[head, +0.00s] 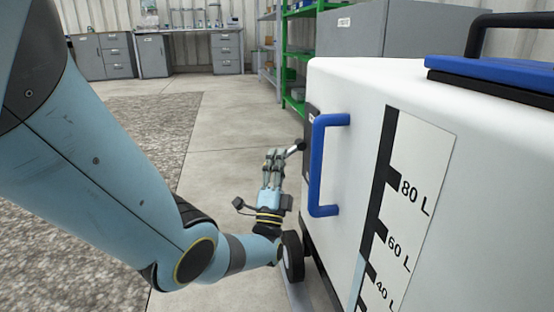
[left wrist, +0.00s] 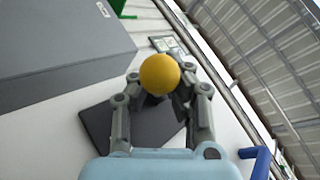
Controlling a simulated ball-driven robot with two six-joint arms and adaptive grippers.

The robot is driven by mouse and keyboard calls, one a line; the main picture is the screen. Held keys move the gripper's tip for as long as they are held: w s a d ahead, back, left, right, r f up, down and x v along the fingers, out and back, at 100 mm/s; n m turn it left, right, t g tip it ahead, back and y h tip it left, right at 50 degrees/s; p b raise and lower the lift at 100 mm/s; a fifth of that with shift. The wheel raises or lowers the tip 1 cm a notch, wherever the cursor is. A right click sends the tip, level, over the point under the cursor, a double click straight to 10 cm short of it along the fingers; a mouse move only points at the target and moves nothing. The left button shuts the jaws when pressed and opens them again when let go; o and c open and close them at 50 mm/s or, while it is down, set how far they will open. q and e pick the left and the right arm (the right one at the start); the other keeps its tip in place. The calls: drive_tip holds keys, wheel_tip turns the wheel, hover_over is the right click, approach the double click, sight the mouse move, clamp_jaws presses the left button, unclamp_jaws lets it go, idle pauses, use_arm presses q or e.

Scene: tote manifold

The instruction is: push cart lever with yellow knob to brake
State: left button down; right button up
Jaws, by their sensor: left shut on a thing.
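The white cart (head: 400,95) fills the right of the head view. A short grey lever (head: 291,151) sticks out from a dark plate (head: 311,128) on its side, beside the blue handle. My left gripper (head: 273,160) is at the lever's outer end, shut on it. In the left wrist view, the round yellow knob (left wrist: 160,74) sits between the fingertips of the left gripper, in front of the dark plate (left wrist: 130,128). The knob is hidden behind the fingers in the head view. My right gripper is not in view.
A blue handle (head: 316,165) stands out from the cart close to the gripper. A black wheel (head: 292,256) is below. Green shelving (head: 299,55) and grey cabinets (head: 101,57) stand at the back. The floor left of the cart is clear.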

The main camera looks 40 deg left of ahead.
use_arm(q)
drive_tip(key=shift+s+d+f, duration=0.1)
drive_tip(key=shift+d+f, duration=0.05)
drive_tip(key=shift+f, duration=0.2)
drive_tip(key=c, duration=1.5)
unclamp_jaws()
drive_tip(key=shift+c, duration=0.2)
drive_tip(key=shift+o, duration=1.1)
drive_tip(key=shift+r+y, duration=0.15)
drive_tip(key=shift+y, duration=0.15)
drive_tip(key=s+d+f, duration=0.2)
drive_tip(key=s+d, duration=0.4)
drive_tip(key=s, duration=0.6)
drive_tip(key=shift+s, duration=0.2)
drive_tip(key=shift+d+f, duration=0.1)
drive_tip(key=shift+f, duration=0.05)
